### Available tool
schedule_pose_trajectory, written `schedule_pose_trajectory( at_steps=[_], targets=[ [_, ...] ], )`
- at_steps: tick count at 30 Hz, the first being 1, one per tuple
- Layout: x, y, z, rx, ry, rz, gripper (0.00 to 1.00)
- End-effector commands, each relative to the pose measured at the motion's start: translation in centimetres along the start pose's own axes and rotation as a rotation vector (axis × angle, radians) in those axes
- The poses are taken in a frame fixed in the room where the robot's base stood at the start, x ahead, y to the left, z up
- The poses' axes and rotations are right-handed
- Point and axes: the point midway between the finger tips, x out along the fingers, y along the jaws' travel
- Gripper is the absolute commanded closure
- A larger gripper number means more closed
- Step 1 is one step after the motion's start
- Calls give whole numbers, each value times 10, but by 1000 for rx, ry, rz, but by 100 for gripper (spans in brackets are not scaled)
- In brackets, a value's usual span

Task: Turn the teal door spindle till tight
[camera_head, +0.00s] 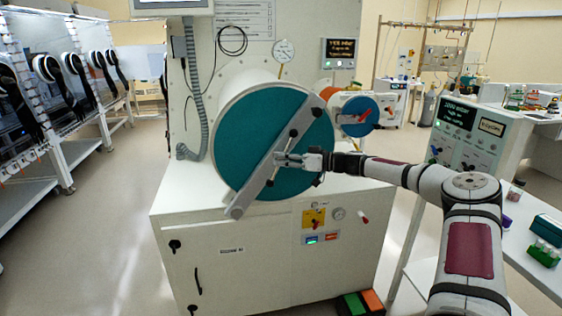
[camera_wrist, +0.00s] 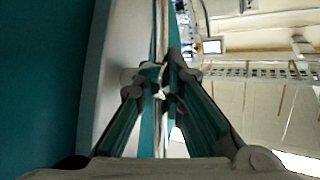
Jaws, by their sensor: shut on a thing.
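The large round teal door (camera_head: 238,135) closes the end of a white cylinder on a cabinet. A grey bar (camera_head: 243,198) crosses it diagonally, from lower left to upper right. The spindle's handle (camera_head: 293,133) sits at the middle of this bar, tilted, with dark ends above and below. My gripper (camera_head: 284,160) reaches in from the right and is shut on the spindle handle near the hub. In the wrist view, the fingertips (camera_wrist: 159,88) close on a thin bar beside the teal face; the fingers partly hide the grip.
A smaller blue-teal door with a red handle (camera_head: 362,117) stands just right of the large one. The white cabinet (camera_head: 260,260) below carries a yellow switch plate (camera_head: 314,218) and gauges. A side table (camera_head: 535,270) with a green rack is at the right. Open floor lies left.

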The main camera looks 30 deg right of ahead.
Motion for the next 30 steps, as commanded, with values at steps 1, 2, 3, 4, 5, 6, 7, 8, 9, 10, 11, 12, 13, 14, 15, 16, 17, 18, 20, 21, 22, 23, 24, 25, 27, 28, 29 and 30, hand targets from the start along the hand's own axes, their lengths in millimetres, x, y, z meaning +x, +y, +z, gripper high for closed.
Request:
schedule_pose_trajectory(
  at_steps=[1,2,3,4,5,6,7,8,9,10,11,12,13,14,15,16,17,18,20,21,22,23,24,25,27,28,29,30],
  targets=[
    [0,2,1,12,21,-1,100],
    [0,2,1,17,31,-4,100],
    [1,2,0,24,43,-8,100],
    [1,2,0,29,51,-10,100],
    [1,2,0,33,58,-12,100],
    [1,2,0,38,65,-15,100],
    [1,2,0,41,70,-16,100],
    [1,2,0,44,74,-18,100],
    [1,1,0,46,79,-19,100],
    [1,1,0,47,82,-20,100],
    [1,1,0,49,84,-21,100],
    [1,1,0,50,86,-22,100],
    [1,1,0,51,87,-22,100],
    [1,1,0,51,88,-22,100],
    [1,1,0,52,88,-23,100],
    [1,1,0,52,89,-23,100],
    [1,1,0,52,89,-23,100],
    [1,1,0,52,89,-23,100],
    [1,1,0,53,88,-23,100],
    [1,1,0,53,88,-23,100],
    [1,1,0,53,88,-23,100],
    [1,1,0,53,88,-23,100],
    [1,1,0,53,88,-23,86],
    [1,0,0,53,88,-23,81],
    [1,0,0,53,87,-24,81],
    [1,0,0,53,87,-24,81],
    [1,0,0,53,87,-24,81],
    [1,0,0,53,87,-24,81]
  ],
)
